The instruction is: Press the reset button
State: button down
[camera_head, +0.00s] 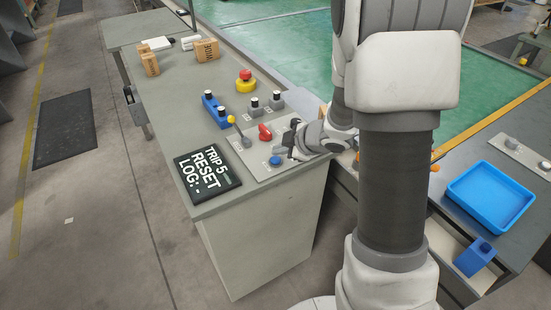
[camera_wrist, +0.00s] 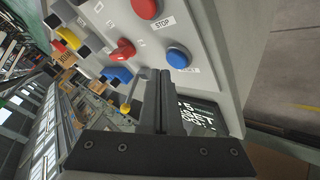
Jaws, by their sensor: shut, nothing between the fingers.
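The blue round button (camera_head: 275,160) is on the grey control panel (camera_head: 259,171), near its front edge. My gripper (camera_head: 290,153) is just right of the button in the head view. In the wrist view my gripper's fingers (camera_wrist: 163,73) are together and empty, with their tips just left of and below the button. I cannot tell whether they touch the panel.
A red button (camera_wrist: 145,8) marked STOP is close to the blue one. A red knob (camera_head: 265,132) and a yellow-tipped lever (camera_head: 238,130) are also on the panel. A red emergency button (camera_head: 245,82) and cardboard boxes (camera_head: 207,50) stand farther back. A blue tray (camera_head: 490,195) is at right.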

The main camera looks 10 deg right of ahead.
aim_at(279, 161)
jog(key=shift+f, duration=0.15)
jog(key=shift+f, duration=0.3)
jog(key=shift+f+b, duration=0.4)
jog(key=shift+b, duration=0.1)
dwell(0.5)
jog(key=shift+r, duration=0.1)
jog(key=shift+r+p, duration=0.75)
jog(key=shift+p, duration=0.2)
notch_tip(279, 161, up, 5)
jog(key=p, duration=0.5)
